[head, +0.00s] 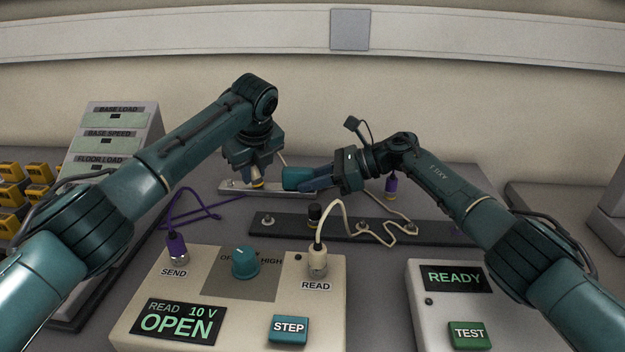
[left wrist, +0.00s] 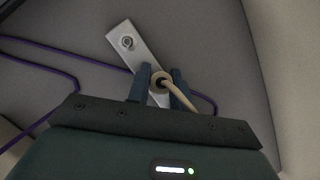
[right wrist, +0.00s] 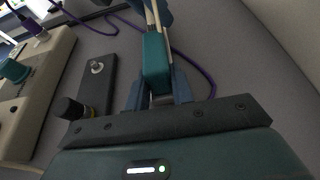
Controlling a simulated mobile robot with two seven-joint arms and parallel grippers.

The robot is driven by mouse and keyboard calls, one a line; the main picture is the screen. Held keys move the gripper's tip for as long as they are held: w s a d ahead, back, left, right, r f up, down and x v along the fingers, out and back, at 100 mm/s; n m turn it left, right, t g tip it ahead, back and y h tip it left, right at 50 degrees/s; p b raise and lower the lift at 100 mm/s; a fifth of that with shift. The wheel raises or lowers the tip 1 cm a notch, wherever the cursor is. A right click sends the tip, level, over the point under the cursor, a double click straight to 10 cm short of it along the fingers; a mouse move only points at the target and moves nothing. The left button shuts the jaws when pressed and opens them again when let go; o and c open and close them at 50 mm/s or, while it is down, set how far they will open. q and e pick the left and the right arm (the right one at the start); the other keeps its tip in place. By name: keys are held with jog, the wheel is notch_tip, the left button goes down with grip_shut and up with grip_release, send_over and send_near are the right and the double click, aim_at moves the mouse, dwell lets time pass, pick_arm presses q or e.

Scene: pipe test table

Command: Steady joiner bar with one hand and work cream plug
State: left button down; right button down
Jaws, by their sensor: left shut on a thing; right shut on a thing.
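The silver joiner bar (head: 235,187) lies on the table beyond the cream box, with a bare stud near its left end. Its teal grip block (head: 297,173) stands at the right. My left gripper (head: 257,179) points down and is shut on the cream plug (left wrist: 160,79), which is over the bar; I cannot tell whether it is fully seated. The bar and its stud (left wrist: 127,42) also show in the left wrist view. My right gripper (head: 300,184) comes from the right and is shut on the teal block, which also shows in the right wrist view (right wrist: 155,64).
A dark bar (head: 285,226) with studs and a black-capped plug (head: 314,214) lies nearer. The cream tester box (head: 130,325) and READY box (head: 425,330) fill the front. Cream and purple cables (head: 190,192) lie loose.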

pick_arm(q)
jog(key=n+y, duration=0.1)
jog(key=n, duration=0.2)
jog(key=shift+s+g, duration=0.1)
jog(key=shift+g, duration=0.2)
jog(key=shift+s+n+y, duration=0.1)
jog(key=shift+n+y, duration=0.3)
jog(key=shift+n, duration=0.7)
jog(key=c, duration=0.8)
grip_release()
jog(key=shift+c, duration=0.2)
jog(key=shift+d, duration=0.15)
